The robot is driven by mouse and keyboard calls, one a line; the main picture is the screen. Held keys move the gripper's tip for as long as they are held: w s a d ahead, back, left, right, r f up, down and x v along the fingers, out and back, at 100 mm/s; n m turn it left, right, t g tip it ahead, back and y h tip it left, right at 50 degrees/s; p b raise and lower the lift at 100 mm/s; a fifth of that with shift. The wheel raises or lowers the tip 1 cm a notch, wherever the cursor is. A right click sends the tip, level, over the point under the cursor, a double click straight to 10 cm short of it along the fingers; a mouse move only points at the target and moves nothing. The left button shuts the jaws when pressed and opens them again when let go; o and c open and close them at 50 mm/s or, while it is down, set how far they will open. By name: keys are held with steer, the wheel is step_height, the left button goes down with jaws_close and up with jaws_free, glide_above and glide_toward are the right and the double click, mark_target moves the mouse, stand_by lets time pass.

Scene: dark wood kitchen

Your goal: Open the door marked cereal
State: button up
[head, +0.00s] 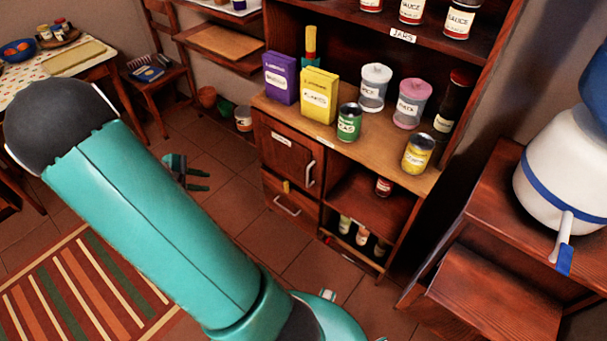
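A small dark wood door (285,160) is in the lower left of the shelf cabinet. It looks shut, with a pale upright handle (310,173) on its right side. A small white label (282,138) is near its top; its writing is too small to read. My gripper (207,181) is left of the door and apart from it, partly behind my arm. Its two dark fingers point right, with a gap between them and nothing in it.
A drawer (282,205) with a pale handle is below the door. On the counter (390,165) stand purple and yellow boxes, cans and jars. An open shelf (355,195) is right of the door.

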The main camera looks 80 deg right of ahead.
steer(key=s+d+f+n+g+h, duration=0.2)
steer(key=s+d+f, duration=0.1)
steer(key=d+f, duration=0.3)
steer(key=s+d+f+n+g+h, duration=0.1)
steer(key=s+d+f+g, duration=0.1)
steer(key=s+d+f, duration=0.35)
steer(key=n+h, duration=0.5)
steer(key=n, duration=0.1)
glide_above(308, 186)
steer(key=f, duration=1.2)
steer(key=shift+w+d+f, duration=0.15)
steer(key=shift+d+f, duration=0.15)
steer(key=shift+f, duration=0.05)
jaws_close()
